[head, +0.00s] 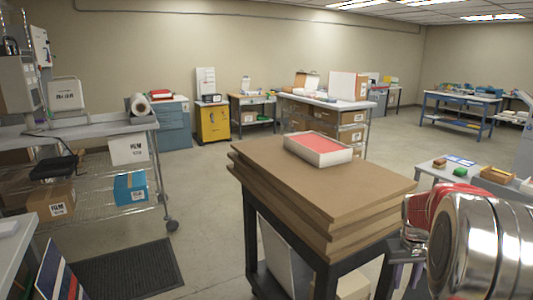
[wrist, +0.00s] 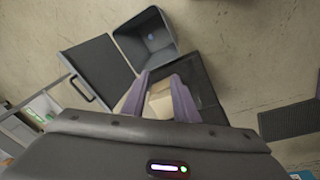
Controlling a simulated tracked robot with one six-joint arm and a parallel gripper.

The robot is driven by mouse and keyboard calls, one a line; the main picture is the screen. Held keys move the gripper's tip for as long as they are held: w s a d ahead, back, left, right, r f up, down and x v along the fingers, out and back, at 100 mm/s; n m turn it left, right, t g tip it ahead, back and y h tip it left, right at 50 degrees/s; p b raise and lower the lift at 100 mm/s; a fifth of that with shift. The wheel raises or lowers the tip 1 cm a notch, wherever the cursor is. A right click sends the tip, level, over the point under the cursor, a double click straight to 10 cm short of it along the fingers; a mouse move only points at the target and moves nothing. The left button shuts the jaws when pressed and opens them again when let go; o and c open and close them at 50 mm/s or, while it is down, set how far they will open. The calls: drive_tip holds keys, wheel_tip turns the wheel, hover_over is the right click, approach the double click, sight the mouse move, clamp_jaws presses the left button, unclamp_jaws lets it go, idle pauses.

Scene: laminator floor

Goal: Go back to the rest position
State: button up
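My gripper (wrist: 158,88) shows in the wrist view with its two purple fingers apart. A pale box (wrist: 158,103) shows in the gap, seemingly below the fingers rather than held. In the head view my gripper (head: 407,277) hangs at the lower right, beside the right edge of the board stack (head: 320,185). Its fingertips are partly cut off by the frame there. My silver and red arm covers the lower right corner.
A white tray with a red top (head: 318,149) lies on the boards, on a dark stand (head: 253,235). A wire cart (head: 90,190) stands left, a low table (head: 430,172) right. The wrist view shows an empty-looking grey bin (wrist: 147,42) and a dark mat (wrist: 290,118). Open floor lies behind the stand.

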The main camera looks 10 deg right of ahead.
drive_tip(key=s+a+r+n+t, duration=0.1)
drive_tip(key=s+a+r, duration=0.3)
drive_tip(key=a, duration=0.7)
drive_tip(key=s+a+r+n+t+y, duration=0.1)
drive_tip(key=s+a+r, duration=0.3)
drive_tip(key=s+a, duration=0.4)
drive_tip(key=s+a+r+n+t, duration=0.1)
drive_tip(key=s+a+r, duration=0.3)
drive_tip(key=a, duration=1)
drive_tip(key=s+t, duration=0.1)
drive_tip(key=s, duration=0.1)
drive_tip(key=shift+s+a+t+y, duration=0.3)
drive_tip(key=shift+y, duration=0.1)
